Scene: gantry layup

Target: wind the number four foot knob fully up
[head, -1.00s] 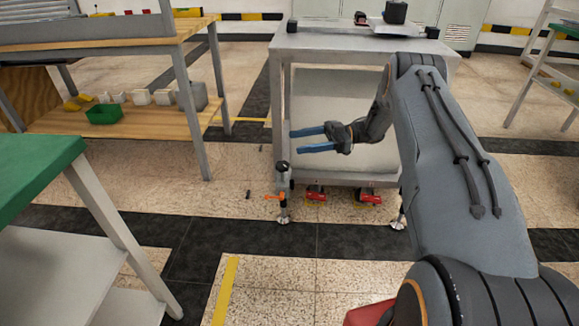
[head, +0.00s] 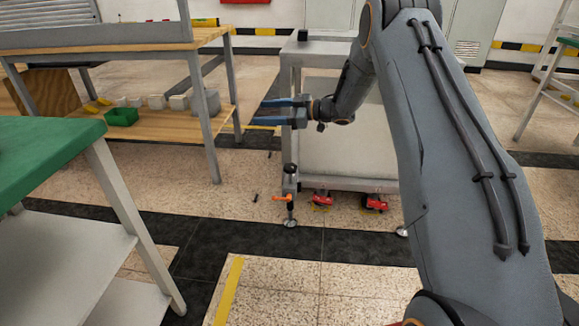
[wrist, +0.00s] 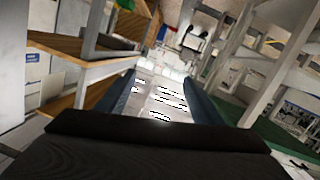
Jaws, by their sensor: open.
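A levelling foot with a round black knob (head: 290,169) stands at the near left corner of the grey cart (head: 342,184) in the head view. An orange lever (head: 282,198) sticks out to the left below the knob, and a round pad (head: 290,222) rests on the floor. No number on the foot is legible. A second foot pad (head: 402,231) shows at the right, partly behind my arm. My gripper (head: 257,111) is open and empty, pointing left, higher in the picture than the knob. The wrist view shows its two blue fingers (wrist: 158,78) apart, with no knob visible between them.
Red casters (head: 322,199) sit under the cart. A wooden bench (head: 160,125) with a green bin (head: 121,116) stands left, and a green-topped table (head: 45,150) is at the near left. A small dark item (head: 255,198) lies on the floor. The floor before the foot is clear.

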